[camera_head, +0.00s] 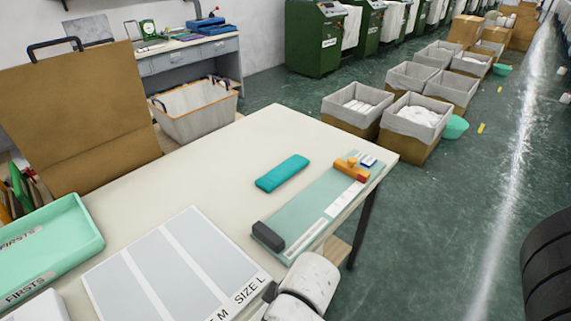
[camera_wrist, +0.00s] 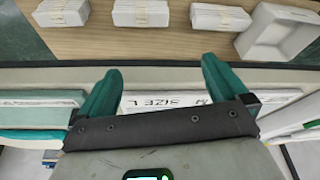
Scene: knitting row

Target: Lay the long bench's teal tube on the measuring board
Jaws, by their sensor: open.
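The teal tube (camera_head: 282,173) lies flat on the pale long bench (camera_head: 205,165), apart from the measuring board. The measuring board (camera_head: 292,215) is a long green board with a white strip, near the bench's right edge. It has a dark block (camera_head: 268,236) at its near end and an orange-yellow piece (camera_head: 351,169) at its far end. My gripper (camera_wrist: 161,66) shows in the wrist view, open and empty, its teal fingers wide apart in front of the bench edge. The tube is not seen in the wrist view. In the head view my arm covers the gripper's surroundings near the bench's front.
A grey striped size mat (camera_head: 175,265) lies left of the board. A green tray (camera_head: 45,250) sits at the bench's left end. A shelf (camera_wrist: 170,45) in the wrist view holds white bundles. Boxes (camera_head: 410,125) stand on the floor behind. The bench around the tube is clear.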

